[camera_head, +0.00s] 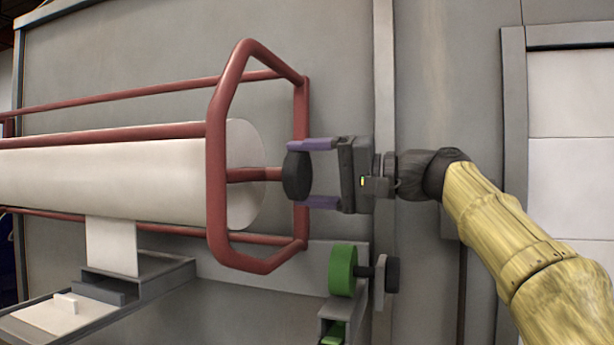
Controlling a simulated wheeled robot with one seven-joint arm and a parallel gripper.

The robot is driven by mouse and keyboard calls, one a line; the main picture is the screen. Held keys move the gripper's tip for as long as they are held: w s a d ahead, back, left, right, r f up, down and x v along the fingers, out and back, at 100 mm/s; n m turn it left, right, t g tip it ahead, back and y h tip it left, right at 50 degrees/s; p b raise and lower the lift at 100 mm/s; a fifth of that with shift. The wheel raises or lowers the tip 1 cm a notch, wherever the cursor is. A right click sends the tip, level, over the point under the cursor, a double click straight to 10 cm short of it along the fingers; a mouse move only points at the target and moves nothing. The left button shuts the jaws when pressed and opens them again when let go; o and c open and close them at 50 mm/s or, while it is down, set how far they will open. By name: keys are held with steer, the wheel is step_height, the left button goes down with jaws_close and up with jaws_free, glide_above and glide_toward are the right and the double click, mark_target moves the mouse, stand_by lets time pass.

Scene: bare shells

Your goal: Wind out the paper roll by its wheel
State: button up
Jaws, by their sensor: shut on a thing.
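The white paper roll (110,178) lies sideways inside a red tube frame (217,160) on the left. A strip of paper (111,246) hangs down from it to a grey tray. The dark wheel (296,176) sits at the right end of the roll's red axle (246,174), just outside the frame. My gripper (318,174) comes from the right with its two purple fingers, one above and one below the wheel. It is shut on the wheel. The fingertips partly overlap the frame's right bars in the picture.
A green roller (342,270) with a dark knob (391,275) is mounted below my gripper. A grey stepped tray (150,283) with a flat white piece (65,312) stands at the lower left. A grey wall (330,60) is behind everything. A framed pale panel (570,140) is at the right.

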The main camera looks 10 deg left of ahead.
steer(key=shift+f, duration=0.1)
steer(key=o, duration=1.4)
steer(key=shift+d, duration=0.15)
steer(key=s+d+b, duration=0.2)
steer(key=s+d, duration=0.1)
steer(key=d, duration=1.4)
